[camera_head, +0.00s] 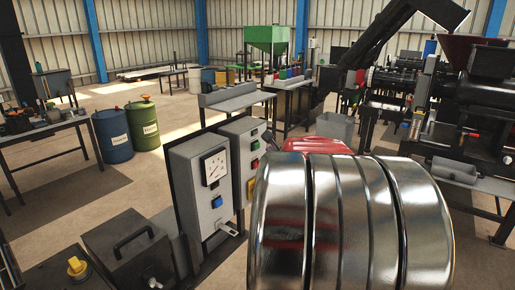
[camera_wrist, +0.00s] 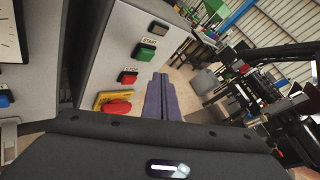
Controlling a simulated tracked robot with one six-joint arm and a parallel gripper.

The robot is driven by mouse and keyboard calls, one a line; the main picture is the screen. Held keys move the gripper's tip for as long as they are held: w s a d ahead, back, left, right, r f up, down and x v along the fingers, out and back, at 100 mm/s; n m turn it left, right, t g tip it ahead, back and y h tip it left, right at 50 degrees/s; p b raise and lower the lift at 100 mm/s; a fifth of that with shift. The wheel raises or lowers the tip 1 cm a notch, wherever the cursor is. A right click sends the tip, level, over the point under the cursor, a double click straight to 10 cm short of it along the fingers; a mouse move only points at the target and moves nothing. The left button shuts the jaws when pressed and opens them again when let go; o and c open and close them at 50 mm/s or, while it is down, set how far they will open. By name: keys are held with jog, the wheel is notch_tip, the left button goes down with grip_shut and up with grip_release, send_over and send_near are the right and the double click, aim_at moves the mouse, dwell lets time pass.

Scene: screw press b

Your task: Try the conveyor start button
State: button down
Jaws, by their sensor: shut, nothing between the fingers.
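A light grey control box (camera_wrist: 128,62) stands at the left of the wrist view. The green button (camera_wrist: 146,53) labelled START is on its face. A red button (camera_wrist: 128,77) labelled STOP is below it, and a red mushroom button (camera_wrist: 117,107) on a yellow base is lowest. In the head view the box (camera_head: 241,150) shows its green button (camera_head: 255,145). My gripper (camera_wrist: 160,78) is shut and empty, its dark fingers just right of the buttons; I cannot tell how far from the panel. It does not show in the head view.
A grey meter box (camera_head: 207,190) with a dial and a blue button stands left of the control box. A dark case with a handle (camera_head: 130,245) is at the front left. Blue and green drums (camera_head: 113,136) stand farther back. Black machinery (camera_head: 470,120) is at right.

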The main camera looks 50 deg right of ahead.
jog(key=s, duration=0.3)
jog(key=shift+s+d, duration=0.15)
jog(key=shift+s, duration=0.1)
dwell(0.9)
